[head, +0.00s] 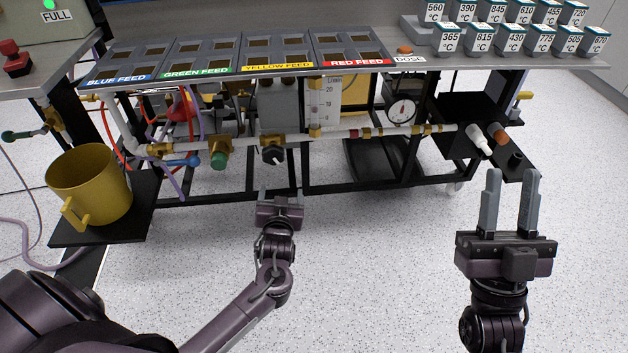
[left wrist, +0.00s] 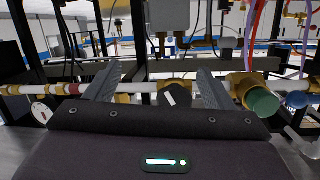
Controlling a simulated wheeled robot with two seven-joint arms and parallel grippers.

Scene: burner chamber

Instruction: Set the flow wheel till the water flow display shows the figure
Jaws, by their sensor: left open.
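The flow wheel appears to be the dark knob (head: 272,155) on the brass and white pipe, below a grey box. In the left wrist view the dark knob (left wrist: 178,98) has a white pointer mark and shows between my fingers. My left gripper (head: 280,192) is open just in front of and below it; its fingers also show in the left wrist view (left wrist: 158,80). I cannot tell whether they touch the knob. The L/min flow tube (head: 322,105) shows a scale with 20 and 10; its reading is too small to tell. My right gripper (head: 513,175) is open and empty.
A green knob (head: 218,160) and a blue handle (head: 183,161) sit left of the dark knob. A round gauge (head: 402,111) is to the right. A yellow mug (head: 88,185) stands on a black shelf at left. Feed trays (head: 140,62) lie above. Floor in front is clear.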

